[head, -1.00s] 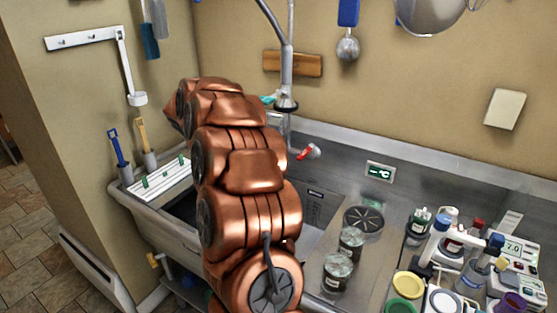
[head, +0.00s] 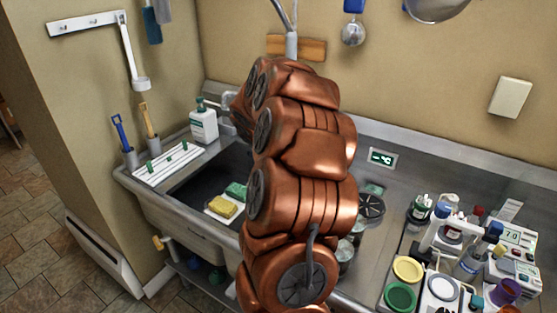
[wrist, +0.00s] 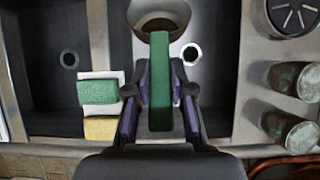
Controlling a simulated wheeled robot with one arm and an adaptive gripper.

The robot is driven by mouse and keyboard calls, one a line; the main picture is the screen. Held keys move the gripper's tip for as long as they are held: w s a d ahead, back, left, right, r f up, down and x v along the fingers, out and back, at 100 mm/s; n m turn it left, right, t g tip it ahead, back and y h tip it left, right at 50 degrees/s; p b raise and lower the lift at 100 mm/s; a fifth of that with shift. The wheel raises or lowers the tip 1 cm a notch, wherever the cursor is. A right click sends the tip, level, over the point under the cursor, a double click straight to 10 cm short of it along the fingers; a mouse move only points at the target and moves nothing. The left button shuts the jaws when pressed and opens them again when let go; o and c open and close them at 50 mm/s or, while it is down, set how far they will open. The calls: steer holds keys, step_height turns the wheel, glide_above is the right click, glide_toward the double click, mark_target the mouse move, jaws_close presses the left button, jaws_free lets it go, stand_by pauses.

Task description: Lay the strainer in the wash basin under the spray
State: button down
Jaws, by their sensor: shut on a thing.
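In the wrist view, my gripper (wrist: 160,110) is shut on the green handle (wrist: 160,65) of the strainer. The strainer's bowl (wrist: 160,14) is at the top, with a pale rim, partly cut off by the frame edge. The strainer is held above the sink. Below it are two dark basin compartments; the left one (wrist: 45,85) has a round drain, and another drain ring shows at the right (wrist: 192,54). In the head view, my arm hides the gripper and strainer. The sink basin (head: 190,195) shows left of the arm. The spray head is hidden; its pipe (head: 291,42) shows above.
A green sponge (head: 236,190) and yellow sponge (head: 222,207) lie by the basin. A soap bottle (head: 203,122) stands behind. Two jars (wrist: 294,78) (wrist: 291,131) and a slotted disc (wrist: 292,14) are to the right. Bottles and lids crowd the far-right counter.

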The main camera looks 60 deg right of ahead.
step_height(320, 180, down, 30)
steer(key=b, duration=2)
steer(key=shift+f, duration=0.55)
stand_by(0.5)
steer(key=c, duration=0.9)
jaws_free()
steer(key=o, duration=0.9)
steer(key=shift+r, duration=0.1)
